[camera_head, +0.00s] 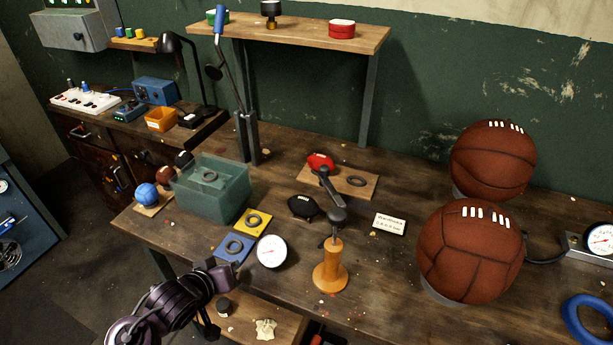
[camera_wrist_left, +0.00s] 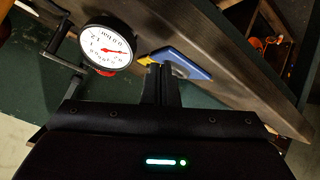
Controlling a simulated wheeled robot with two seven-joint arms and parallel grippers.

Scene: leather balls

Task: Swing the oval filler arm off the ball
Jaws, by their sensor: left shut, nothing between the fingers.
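A small red oval ball (camera_head: 320,161) lies at the back middle of the bench. A dark arm (camera_head: 328,187) reaches from it to a dark round knob (camera_head: 337,215) near the orange post (camera_head: 330,270); I cannot tell whether its far end touches the ball. A black oval piece (camera_head: 303,207) lies left of the arm. My left gripper (camera_head: 232,272) is shut and empty by the bench's front edge, left of the white dial gauge (camera_head: 272,251) and well short of the arm. In the left wrist view its fingers (camera_wrist_left: 161,70) are together. My right gripper is not in view.
Two brown leather balls (camera_head: 470,250) (camera_head: 493,160) stand at right. A green bin (camera_head: 212,190) is at left. Blue (camera_head: 232,248) and yellow (camera_head: 252,221) plates with rings lie near my gripper. A small white card (camera_head: 389,223) lies right of the arm.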

